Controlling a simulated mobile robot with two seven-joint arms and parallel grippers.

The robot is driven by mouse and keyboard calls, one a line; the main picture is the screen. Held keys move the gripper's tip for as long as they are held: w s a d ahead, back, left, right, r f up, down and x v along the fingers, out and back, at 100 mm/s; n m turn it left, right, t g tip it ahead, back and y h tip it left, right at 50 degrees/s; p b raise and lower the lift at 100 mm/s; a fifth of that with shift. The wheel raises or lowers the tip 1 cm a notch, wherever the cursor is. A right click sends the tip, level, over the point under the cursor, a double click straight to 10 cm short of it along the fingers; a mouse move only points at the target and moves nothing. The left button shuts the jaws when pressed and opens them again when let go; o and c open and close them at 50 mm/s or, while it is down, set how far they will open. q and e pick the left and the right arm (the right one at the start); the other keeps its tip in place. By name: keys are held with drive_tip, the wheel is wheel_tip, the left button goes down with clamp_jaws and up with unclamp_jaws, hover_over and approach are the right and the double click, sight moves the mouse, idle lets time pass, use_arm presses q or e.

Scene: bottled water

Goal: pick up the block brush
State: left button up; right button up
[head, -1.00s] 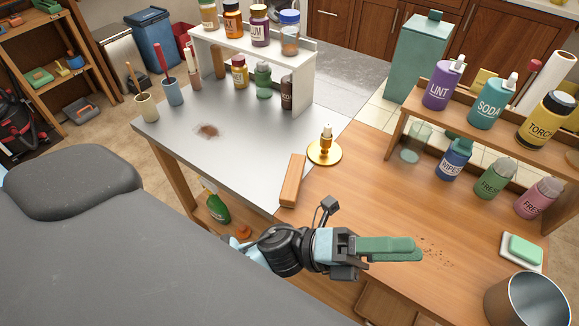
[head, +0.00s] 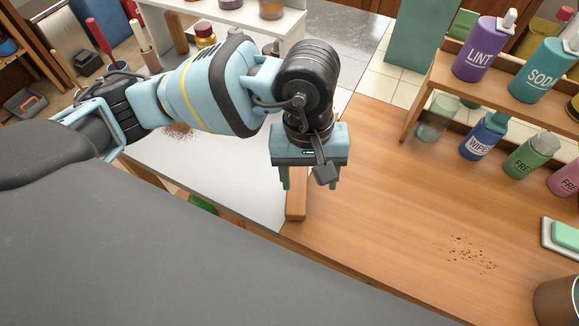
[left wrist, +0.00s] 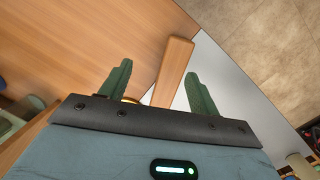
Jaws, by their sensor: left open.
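The block brush (head: 296,203) is a long wooden block lying at the seam between the grey table top and the wooden table top. Its far part is hidden by my left gripper in the head view. My left gripper (head: 311,178) points down above it, with green fingers apart. In the left wrist view the block brush (left wrist: 173,70) shows between the two open fingers (left wrist: 159,74), nearer the right one and touching neither visibly. Its bristles cannot be made out. My right gripper is not in view.
A wooden shelf (head: 425,98) with bottles stands at the right, with wipes bottle (head: 482,137) beneath. Dark crumbs (head: 471,254) lie on the wooden top (head: 390,210), otherwise clear nearby. A green sponge (head: 566,236) is at the right edge. A white shelf (head: 290,25) stands behind my arm.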

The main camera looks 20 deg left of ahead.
sight(298, 179)
use_arm(q)
drive_tip(key=w+a, duration=0.1)
drive_tip(key=w+a+r+t+y, duration=0.1)
drive_tip(key=a, duration=0.1)
drive_tip(key=shift+w, duration=0.2)
drive_tip(key=shift+s+d+f, duration=0.1)
drive_tip(key=shift+d+f, duration=0.05)
drive_tip(key=shift+f, duration=1.4)
wheel_tip(298, 179, down, 5)
drive_tip(key=shift+r, duration=0.1)
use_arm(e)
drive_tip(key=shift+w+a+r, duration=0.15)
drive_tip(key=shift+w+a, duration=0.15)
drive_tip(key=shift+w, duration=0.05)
use_arm(q)
drive_tip(key=c, duration=1.2)
drive_tip(key=shift+o, duration=0.2)
drive_tip(key=shift+r, duration=0.1)
